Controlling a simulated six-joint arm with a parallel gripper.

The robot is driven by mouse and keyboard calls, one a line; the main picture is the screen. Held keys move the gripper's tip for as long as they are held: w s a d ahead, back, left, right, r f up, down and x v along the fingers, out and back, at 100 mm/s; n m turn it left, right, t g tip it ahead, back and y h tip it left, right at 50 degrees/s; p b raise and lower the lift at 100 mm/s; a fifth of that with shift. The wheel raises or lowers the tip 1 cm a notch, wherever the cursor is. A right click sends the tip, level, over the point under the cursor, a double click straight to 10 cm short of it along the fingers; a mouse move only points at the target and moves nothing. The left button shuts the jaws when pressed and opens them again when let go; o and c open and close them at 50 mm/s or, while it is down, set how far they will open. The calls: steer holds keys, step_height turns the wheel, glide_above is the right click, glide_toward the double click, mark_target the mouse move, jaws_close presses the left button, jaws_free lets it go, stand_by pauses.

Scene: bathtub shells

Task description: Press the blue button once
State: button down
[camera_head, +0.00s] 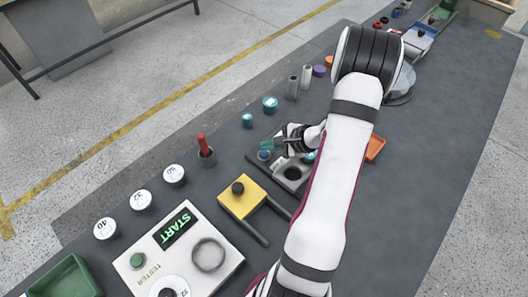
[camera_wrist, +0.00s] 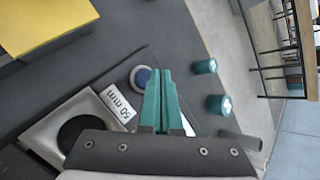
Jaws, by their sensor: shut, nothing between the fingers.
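The blue button (camera_head: 264,156) is a small round blue cap at the left corner of a dark base plate. In the wrist view the blue button (camera_wrist: 142,78) sits in a pale ring, just left of the fingertips. My gripper (camera_head: 265,145) has green fingers and is shut and empty, with its tips close to the button in the head view. In the wrist view my gripper (camera_wrist: 158,72) points past the button's right side. Part of the ring may be hidden by the finger. I cannot tell the height gap or any contact.
A grey block with a dark round hole (camera_head: 292,173) and a "50 mm" label (camera_wrist: 119,103) stands beside the button. Teal cylinders (camera_head: 270,105) stand behind. A yellow block (camera_head: 242,192) and a START tester (camera_head: 228,253) stand in front.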

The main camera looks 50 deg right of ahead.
mark_target(268, 154)
steer(key=shift+f, duration=0.15)
stand_by(0.4)
steer(key=shift+f, duration=0.25)
steer(key=shift+f, duration=0.45)
stand_by(0.5)
steer(key=shift+r, duration=0.85)
steer(key=shift+r, duration=2.55)
